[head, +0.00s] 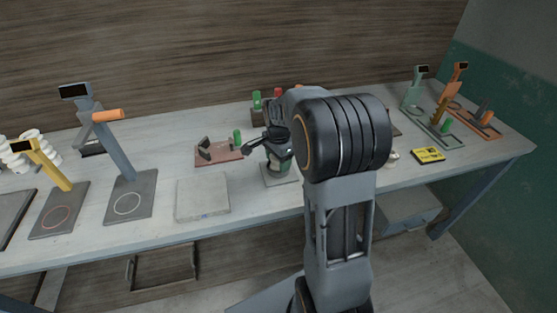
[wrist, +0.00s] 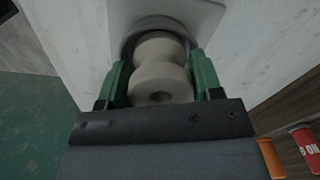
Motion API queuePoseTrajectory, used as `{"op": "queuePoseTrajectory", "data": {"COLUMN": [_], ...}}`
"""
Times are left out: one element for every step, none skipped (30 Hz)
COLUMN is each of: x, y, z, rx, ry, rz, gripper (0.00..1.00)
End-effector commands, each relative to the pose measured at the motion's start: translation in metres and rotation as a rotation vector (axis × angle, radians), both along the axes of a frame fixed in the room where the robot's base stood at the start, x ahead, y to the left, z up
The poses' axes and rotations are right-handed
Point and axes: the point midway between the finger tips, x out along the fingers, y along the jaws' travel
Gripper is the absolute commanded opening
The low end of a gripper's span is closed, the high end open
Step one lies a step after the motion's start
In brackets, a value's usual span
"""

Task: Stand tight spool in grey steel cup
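The pale beige spool (wrist: 160,84) sits between the two green fingers of my gripper (wrist: 160,72) in the wrist view. Both fingers press close on its sides, so the gripper looks shut on it. The far end of the spool lies within the outline of the grey steel cup's round rim (wrist: 152,20). How deep it sits in the cup I cannot tell. The cup is on a pale square plate. In the head view my gripper (head: 281,161) is low over a small pale plate (head: 283,179) at the middle of the bench; my arm hides most of the spool and cup.
A pale square slab (head: 203,198) lies left of the gripper. A reddish board (head: 222,157) with a green peg is behind it. Grey and yellow stands (head: 118,150) are at left, green and orange stands (head: 452,95) at right.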

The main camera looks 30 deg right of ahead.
Motion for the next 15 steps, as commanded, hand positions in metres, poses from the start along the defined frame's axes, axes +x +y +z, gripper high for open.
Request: {"op": "queuePoseTrajectory", "data": {"x": [-0.0055, -0.0055, -0.0055, -0.0056, -0.0057, -0.0057, -0.0057, -0.0059, -0.006, -0.0061, -0.0062, -0.0063, -0.0064, -0.0065, -0.0064], "y": [0.001, 0.001, 0.0009, 0.0009, 0.0009, 0.0008, 0.0008, 0.0003, -0.0003, -0.0005, -0.0007, -0.001, -0.0011, -0.0012, -0.0014], "z": [-0.0143, -0.0145, -0.0146, -0.0147, -0.0148, -0.0149, -0.0149, -0.015, -0.0151, -0.0151, -0.0152, -0.0152, -0.0152, -0.0153, -0.0151], "rx": [0.006, 0.006, 0.006, 0.006, 0.006, 0.006, 0.006, 0.006, 0.006, 0.005, 0.005, 0.004, 0.004, 0.004, 0.004], "ry": [0.027, 0.027, 0.027, 0.027, 0.028, 0.028, 0.029, 0.029, 0.029, 0.03, 0.03, 0.029, 0.029, 0.03, 0.03], "rz": [0.0, 0.0, 0.0, 0.0, 0.0, 0.0, 0.0, 0.0, -0.001, -0.001, -0.001, -0.001, -0.001, -0.002, -0.002], "gripper": [0.66, 0.69, 0.73, 0.76, 0.79, 0.83, 0.83, 0.83, 0.83, 0.83, 0.83, 0.83, 0.83, 0.83, 0.83]}}
